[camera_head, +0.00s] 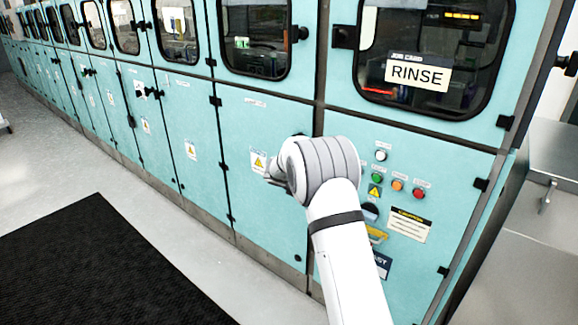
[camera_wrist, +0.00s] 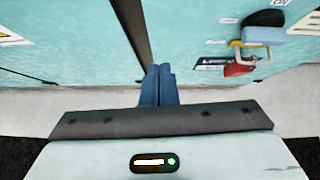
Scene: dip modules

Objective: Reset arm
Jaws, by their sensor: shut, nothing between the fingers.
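My gripper (camera_wrist: 159,72) shows in the wrist view with its two dark blue fingers pressed together and nothing between them. The fingertips are in front of the teal cabinet front, beside the dark vertical seam between two panels. I cannot tell the exact gap to the panel. In the head view my white arm rises from the lower right and bends in front of the cabinet (camera_head: 262,115). The gripper itself is mostly hidden behind the arm there.
A control panel has green (camera_head: 377,178), orange (camera_head: 397,185) and red (camera_head: 419,193) buttons right of my arm. A blue part with a yellow bracket (camera_wrist: 236,46) sticks out from the panel. A RINSE card (camera_head: 418,74) hangs on a window. A black mat (camera_head: 100,265) lies on open floor.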

